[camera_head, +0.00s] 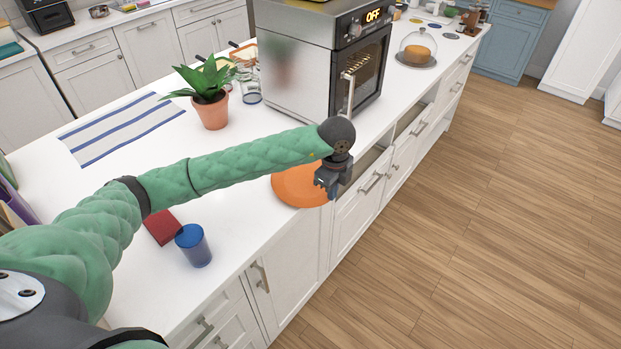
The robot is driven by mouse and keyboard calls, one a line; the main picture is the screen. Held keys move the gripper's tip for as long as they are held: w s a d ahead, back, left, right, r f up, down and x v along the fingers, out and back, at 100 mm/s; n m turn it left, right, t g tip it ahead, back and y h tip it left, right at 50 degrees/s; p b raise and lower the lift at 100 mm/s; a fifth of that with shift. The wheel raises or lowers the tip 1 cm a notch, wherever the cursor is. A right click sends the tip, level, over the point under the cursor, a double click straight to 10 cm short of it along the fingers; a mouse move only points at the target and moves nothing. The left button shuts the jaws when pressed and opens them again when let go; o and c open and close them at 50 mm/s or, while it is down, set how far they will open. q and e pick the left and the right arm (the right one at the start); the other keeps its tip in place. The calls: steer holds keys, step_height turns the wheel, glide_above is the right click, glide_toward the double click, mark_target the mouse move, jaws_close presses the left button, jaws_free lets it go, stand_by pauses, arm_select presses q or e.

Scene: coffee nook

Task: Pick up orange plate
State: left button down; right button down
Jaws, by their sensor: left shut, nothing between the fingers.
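The orange plate (296,187) lies flat on the white counter near its front edge, in the middle of the head view. My left arm reaches across from the left, and its forearm and gripper hide the plate's upper and right parts. My left gripper (329,191) is over the plate's right side, pointing down, close to the rim. It is shut with nothing in it. I cannot tell whether it touches the plate. My right gripper is not in view.
A blue cup (194,246) and a dark red box (162,227) stand near the arm. A potted plant (211,107), a striped cloth (122,127) and a steel oven (318,66) are behind. Drawers under the counter (408,122) stand partly open. Floor at right is clear.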

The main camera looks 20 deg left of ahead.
arm_select(q)
steer(key=shift+d+r, duration=0.1)
steer(key=shift+r, duration=0.5)
